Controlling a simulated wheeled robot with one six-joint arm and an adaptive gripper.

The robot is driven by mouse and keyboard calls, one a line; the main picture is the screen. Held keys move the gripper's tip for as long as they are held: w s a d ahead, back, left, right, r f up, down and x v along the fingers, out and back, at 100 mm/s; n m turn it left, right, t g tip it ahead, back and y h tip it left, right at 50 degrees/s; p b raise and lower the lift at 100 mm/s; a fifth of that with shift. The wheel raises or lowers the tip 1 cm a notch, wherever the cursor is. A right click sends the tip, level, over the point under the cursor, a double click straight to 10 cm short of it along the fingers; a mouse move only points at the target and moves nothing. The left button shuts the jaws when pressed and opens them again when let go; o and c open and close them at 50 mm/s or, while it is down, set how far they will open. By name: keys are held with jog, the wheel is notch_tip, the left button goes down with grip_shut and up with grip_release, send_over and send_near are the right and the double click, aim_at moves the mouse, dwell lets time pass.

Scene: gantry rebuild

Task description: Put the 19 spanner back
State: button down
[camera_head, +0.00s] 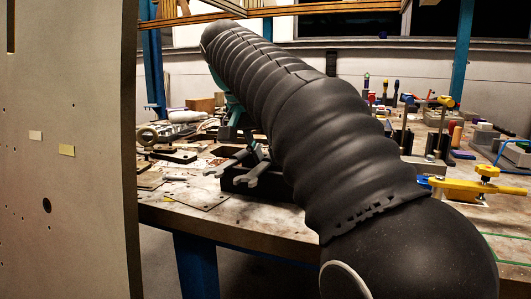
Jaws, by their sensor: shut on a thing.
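My black ribbed arm crosses the view from lower right to upper left and hides much of the bench. Behind it, a teal part and the dark fingers of my gripper (233,132) show in part, low over the bench. The gripper is shut on a spanner (226,163), whose grey open end points left and down. A black rack (238,183) stands just below, with another grey spanner end (254,178) at its front. The sizes on the spanners are too small to read. The grip and the rack's right part are hidden by my arm.
The worn bench (225,219) carries a ring-topped part (148,136) and flat plates left of the rack. A yellow clamp (478,187) and several upright tools stand at the right. A large pale panel (70,150) blocks the left side.

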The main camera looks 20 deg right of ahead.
jog(key=shift+f, duration=0.1)
jog(key=c, duration=0.9)
grip_release()
jog(key=shift+v, duration=3.75)
